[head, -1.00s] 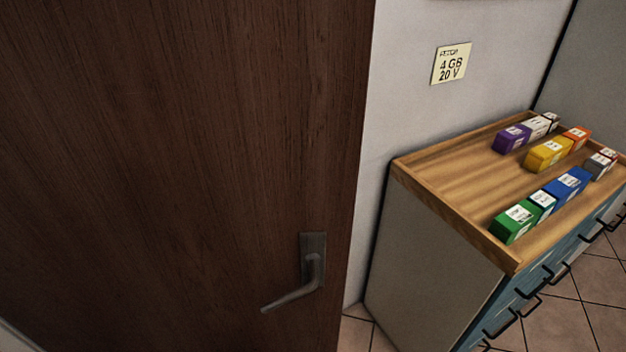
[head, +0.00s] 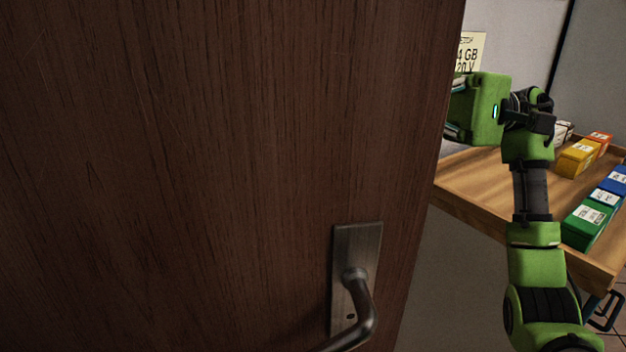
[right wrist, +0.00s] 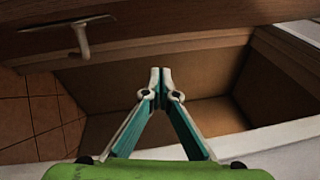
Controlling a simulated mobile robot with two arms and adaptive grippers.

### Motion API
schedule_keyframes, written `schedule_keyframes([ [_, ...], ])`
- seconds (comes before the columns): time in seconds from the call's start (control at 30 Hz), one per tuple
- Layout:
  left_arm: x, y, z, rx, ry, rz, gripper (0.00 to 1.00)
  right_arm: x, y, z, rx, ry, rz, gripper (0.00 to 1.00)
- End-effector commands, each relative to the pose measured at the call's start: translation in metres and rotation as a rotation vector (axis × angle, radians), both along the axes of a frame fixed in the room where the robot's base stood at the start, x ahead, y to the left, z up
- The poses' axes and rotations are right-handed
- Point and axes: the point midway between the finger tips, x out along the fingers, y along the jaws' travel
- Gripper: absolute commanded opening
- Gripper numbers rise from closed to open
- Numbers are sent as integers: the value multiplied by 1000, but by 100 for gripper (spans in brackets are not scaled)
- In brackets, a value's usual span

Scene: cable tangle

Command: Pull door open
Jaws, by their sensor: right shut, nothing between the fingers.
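The dark brown wooden door (head: 220,150) fills most of the head view. Its metal lever handle (head: 358,300) sits on a plate near the door's right edge, low in the view. My right gripper, green with teal fingers, is beside the door's right edge above the handle; its fingertips seem hidden behind that edge. In the right wrist view the right gripper (right wrist: 160,78) is shut and empty, its tips over a gap beside the door edge. A lever handle (right wrist: 82,38) also shows there at the upper left, apart from the fingers. My left gripper is out of view.
A note (head: 470,50) is on the wall behind. Tiled floor (right wrist: 35,115) shows at left in the right wrist view.

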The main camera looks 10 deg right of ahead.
Motion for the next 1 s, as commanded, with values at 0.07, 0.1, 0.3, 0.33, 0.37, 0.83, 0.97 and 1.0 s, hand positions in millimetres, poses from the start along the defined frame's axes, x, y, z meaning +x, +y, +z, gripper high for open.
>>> schedule_keyframes([
  [0.07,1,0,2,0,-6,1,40,-14,-1,-8,-62,-119,-8,0],
  [0.1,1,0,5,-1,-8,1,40,-18,0,-9,-81,-154,-9,0],
  [0.3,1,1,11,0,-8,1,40,-24,19,-9,-99,-189,-6,0],
  [0.33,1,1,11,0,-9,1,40,-25,24,-8,-97,-189,-6,0],
  [0.37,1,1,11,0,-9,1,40,-26,30,-8,-97,-189,-5,0],
  [0.83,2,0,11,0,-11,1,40,-57,100,-9,-95,-185,-8,0],
  [0.97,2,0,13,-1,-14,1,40,-69,101,-8,-93,-182,-9,0],
  [1.0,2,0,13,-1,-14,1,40,-71,101,-8,-94,-183,-9,0],
])
